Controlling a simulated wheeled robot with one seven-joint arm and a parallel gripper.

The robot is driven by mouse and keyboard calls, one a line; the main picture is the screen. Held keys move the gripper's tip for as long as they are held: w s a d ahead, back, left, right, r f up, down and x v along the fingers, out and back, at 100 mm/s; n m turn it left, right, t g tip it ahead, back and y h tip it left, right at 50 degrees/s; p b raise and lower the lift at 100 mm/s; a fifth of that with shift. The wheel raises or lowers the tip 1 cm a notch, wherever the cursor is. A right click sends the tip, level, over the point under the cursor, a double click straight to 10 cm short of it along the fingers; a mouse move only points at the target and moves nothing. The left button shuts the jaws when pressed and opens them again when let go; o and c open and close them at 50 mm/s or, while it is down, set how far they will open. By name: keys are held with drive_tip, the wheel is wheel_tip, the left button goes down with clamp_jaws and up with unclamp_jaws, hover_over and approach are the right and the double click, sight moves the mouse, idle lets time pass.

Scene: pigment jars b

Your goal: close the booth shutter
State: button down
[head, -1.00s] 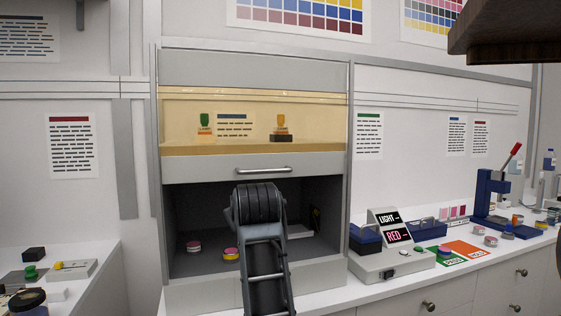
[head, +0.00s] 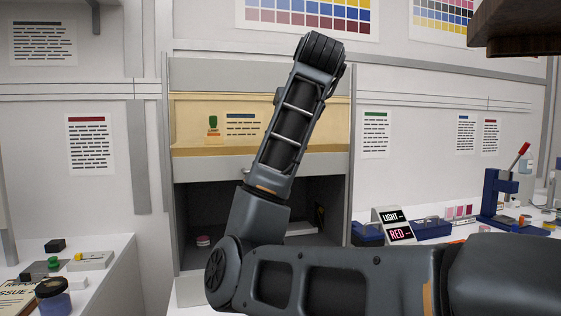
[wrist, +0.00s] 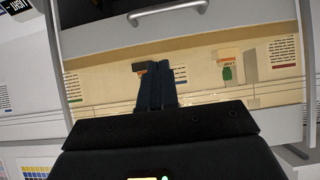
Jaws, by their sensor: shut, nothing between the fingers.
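The booth shutter (head: 225,166) is part way up, with a dark opening (head: 205,205) below its grey lower rail. Its bar handle is mostly hidden behind my arm in the head view. In the wrist view, which looks upside down, the handle (wrist: 168,13) shows whole at the top, on the rail. My gripper (wrist: 162,70) shows there with its two dark fingers together and nothing between them. The fingers are in front of the booth's yellow-lit upper panel (wrist: 110,88), apart from the handle in the picture. My gripper is not visible in the head view.
A pink-lidded jar (head: 204,240) stands inside the booth. A light/red sign box (head: 391,225) and a blue press (head: 500,195) stand on the right counter. A left counter (head: 95,275) holds small items. A dark overhanging block (head: 515,30) is at upper right.

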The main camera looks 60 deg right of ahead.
drive_tip(key=w+d+f, duration=0.5)
drive_tip(key=d+f, duration=0.1)
drive_tip(key=f, duration=0.3)
drive_tip(key=shift+w+d+f, duration=0.2)
idle(0.5)
wheel_tip(320, 180, down, 28)
drive_tip(key=b, duration=0.8)
drive_tip(key=shift+a, duration=0.1)
